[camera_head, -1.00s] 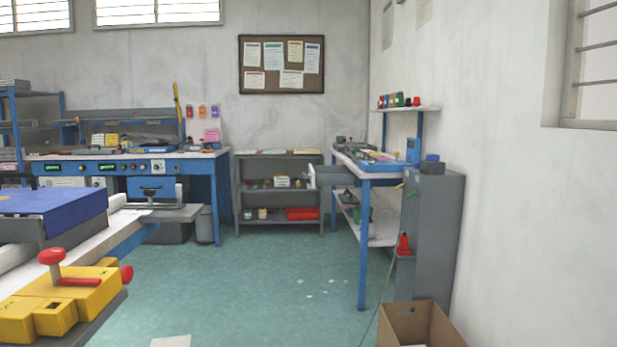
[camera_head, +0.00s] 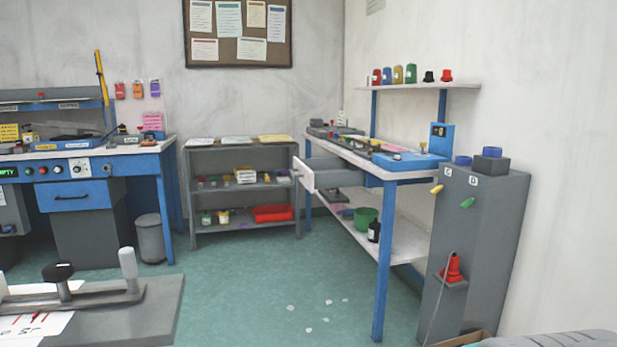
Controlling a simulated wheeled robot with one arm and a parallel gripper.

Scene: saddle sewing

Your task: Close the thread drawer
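A drawer (camera_head: 335,174) stands pulled out under the top of the right-hand workbench (camera_head: 362,153). It has a grey body and a pale front panel (camera_head: 304,175) with a small handle, and it sticks out to the left, towards the grey shelf unit. No label reads on it, but it is the only open drawer in view. The inside of the drawer is mostly hidden. My gripper is not in view, and nothing touches the drawer.
A grey shelf unit (camera_head: 243,210) stands behind the drawer. A grey cabinet (camera_head: 475,255) stands right of the workbench. A bench with a grey fixture (camera_head: 120,310) fills the lower left. The green floor (camera_head: 270,290) between is mostly clear.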

